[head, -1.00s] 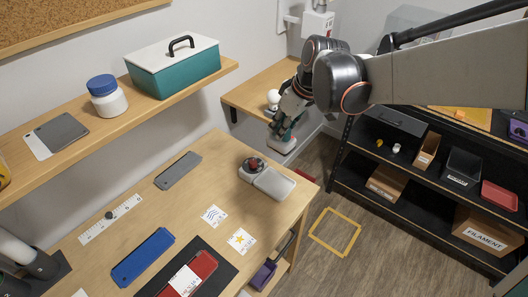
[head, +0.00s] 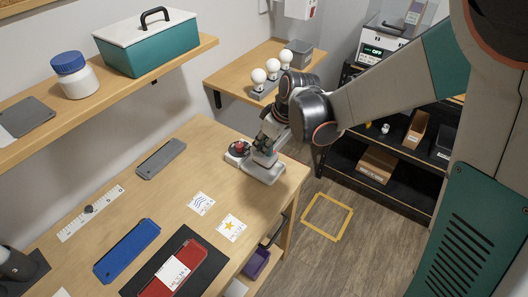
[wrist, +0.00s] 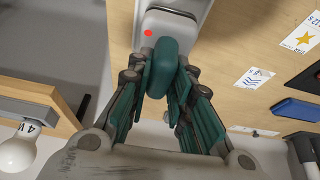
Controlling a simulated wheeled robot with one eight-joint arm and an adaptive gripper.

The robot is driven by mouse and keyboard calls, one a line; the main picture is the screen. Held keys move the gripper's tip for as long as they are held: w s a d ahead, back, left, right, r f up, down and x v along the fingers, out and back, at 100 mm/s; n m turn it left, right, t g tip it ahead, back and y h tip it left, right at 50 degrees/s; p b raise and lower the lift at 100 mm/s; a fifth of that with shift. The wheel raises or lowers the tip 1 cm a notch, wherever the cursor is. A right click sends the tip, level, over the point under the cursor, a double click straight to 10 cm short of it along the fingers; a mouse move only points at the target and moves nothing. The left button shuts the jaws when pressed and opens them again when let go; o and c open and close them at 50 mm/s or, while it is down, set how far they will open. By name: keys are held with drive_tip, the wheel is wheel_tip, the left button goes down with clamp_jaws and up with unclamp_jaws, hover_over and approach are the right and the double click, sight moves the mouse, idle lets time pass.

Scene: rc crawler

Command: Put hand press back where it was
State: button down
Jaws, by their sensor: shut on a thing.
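The hand press has a rounded teal grip (wrist: 160,68) and what looks like a pale grey body with a red dot (wrist: 148,32). In the wrist view, my gripper (wrist: 165,85) is shut around the teal grip. In the head view, my gripper (head: 265,148) is low over the pale grey tray (head: 262,176) at the table's far right end. The press is mostly hidden there by my fingers. I cannot tell whether it touches the tray. A round dark piece with a red top (head: 240,148) sits at the tray's left end.
The wooden table (head: 190,175) also holds a grey bar (head: 161,158), a blue case (head: 127,252), a red case (head: 170,272) and picture cards (head: 231,228). Light bulbs (head: 272,68) stand on a side table behind my gripper. A yellow floor frame (head: 327,217) lies to the right.

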drive_tip(key=shift+f+b, duration=0.65)
drive_tip(key=shift+f, duration=1.4)
drive_tip(key=shift+f, duration=0.1)
drive_tip(key=c, duration=1.4)
unclamp_jaws()
drive_tip(key=shift+c, duration=0.2)
drive_tip(key=p+v, duration=0.4)
drive_tip(key=v, duration=0.7)
drive_tip(key=s+d+r+m+t+h, duration=0.1)
drive_tip(key=s+d+r+m+t, duration=0.1)
drive_tip(key=s+d+r+m, duration=0.3)
drive_tip(key=s+d+r+m+t+h, duration=0.2)
drive_tip(key=s+d+r+m, duration=0.3)
drive_tip(key=s, duration=0.8)
drive_tip(key=d, duration=0.3)
drive_tip(key=shift+r+h, duration=0.2)
drive_tip(key=shift+h, duration=0.1)
